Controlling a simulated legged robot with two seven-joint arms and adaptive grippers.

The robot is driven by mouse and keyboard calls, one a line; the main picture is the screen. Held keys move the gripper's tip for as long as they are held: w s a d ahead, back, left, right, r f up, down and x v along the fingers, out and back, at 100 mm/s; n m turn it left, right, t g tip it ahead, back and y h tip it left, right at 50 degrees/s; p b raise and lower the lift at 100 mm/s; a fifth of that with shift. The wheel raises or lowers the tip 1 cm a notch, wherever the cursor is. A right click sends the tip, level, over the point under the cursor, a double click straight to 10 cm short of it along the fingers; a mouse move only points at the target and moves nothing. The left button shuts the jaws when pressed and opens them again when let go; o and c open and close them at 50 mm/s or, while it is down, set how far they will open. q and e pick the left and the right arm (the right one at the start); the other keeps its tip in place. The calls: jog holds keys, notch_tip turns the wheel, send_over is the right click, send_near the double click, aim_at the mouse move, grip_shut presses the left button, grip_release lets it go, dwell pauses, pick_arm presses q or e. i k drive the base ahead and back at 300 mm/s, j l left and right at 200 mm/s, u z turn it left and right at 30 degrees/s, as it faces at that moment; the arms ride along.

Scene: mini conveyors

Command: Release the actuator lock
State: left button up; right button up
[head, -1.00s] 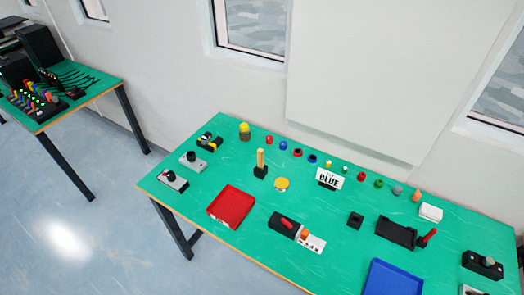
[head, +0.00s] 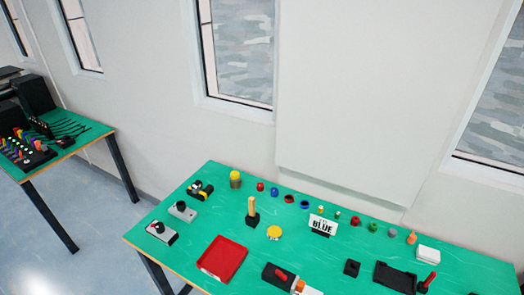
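None of the devices in the head view is labelled as the actuator lock, so I cannot tell which one it is. A black and white unit (head: 276,272) with a red lever and an orange part sits at the front middle of the green table, cut by the frame's lower edge. A black base with a red upright handle (head: 429,280) stands at the lower right. Two grey boxes with black knobs, one farther back (head: 182,211) and one nearer (head: 161,233), sit at the table's left. Neither of my grippers is in view.
Another green table (head: 84,140) stands at the left.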

aim_at(277, 272)
jog(key=j+z, duration=0.2)
jog(key=z, duration=0.25)
jog(key=k+j+z, duration=0.1)
jog(key=z, duration=0.35)
jog(key=k+j+z, duration=0.1)
jog(key=z, duration=0.4)
